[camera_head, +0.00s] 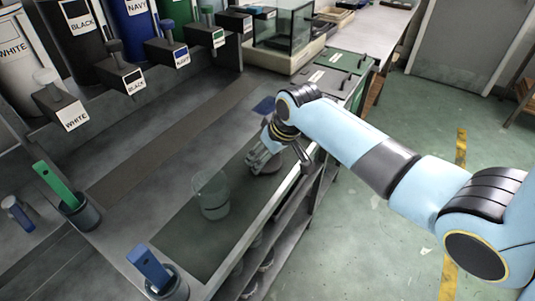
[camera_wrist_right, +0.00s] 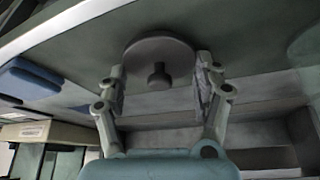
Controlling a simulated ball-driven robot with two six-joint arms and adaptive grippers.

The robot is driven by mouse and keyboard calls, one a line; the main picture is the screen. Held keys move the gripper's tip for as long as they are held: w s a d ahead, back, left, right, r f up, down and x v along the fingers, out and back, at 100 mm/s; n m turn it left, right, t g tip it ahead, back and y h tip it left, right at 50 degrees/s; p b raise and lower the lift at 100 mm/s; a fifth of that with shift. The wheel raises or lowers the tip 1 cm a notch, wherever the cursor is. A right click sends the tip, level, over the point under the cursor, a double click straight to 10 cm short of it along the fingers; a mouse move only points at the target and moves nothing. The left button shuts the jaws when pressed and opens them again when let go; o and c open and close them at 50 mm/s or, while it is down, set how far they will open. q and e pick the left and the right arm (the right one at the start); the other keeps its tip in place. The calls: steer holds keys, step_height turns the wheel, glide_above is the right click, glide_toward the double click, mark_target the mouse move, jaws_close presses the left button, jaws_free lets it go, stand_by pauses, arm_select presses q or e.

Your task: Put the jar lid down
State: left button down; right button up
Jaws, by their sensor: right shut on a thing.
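The jar lid (camera_wrist_right: 150,48) is a grey round disc with a small knob, seen in the right wrist view. My right gripper (camera_wrist_right: 160,76) has one finger on each side of it and is shut on it. In the head view the right gripper (camera_head: 263,158) points down over the dark mat near the bench's front edge, with the lid (camera_head: 268,166) low at its fingers. I cannot tell whether the lid touches the surface. A clear glass jar (camera_head: 211,197) stands open on the mat, left of and nearer than the gripper. My left gripper is not in view.
Dark cups with a green-handled tool (camera_head: 55,184) and a blue-handled tool (camera_head: 149,266) stand at the left and front. Labelled containers and dispensers line the back. The mat (camera_head: 185,245) is bare around the jar.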

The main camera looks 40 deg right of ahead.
steer(key=shift+f, duration=0.15)
steer(key=o, duration=1)
steer(key=shift+c, duration=0.2)
steer(key=v, duration=1.2)
steer(key=shift+p, duration=0.4)
steer(key=shift+s, duration=0.1)
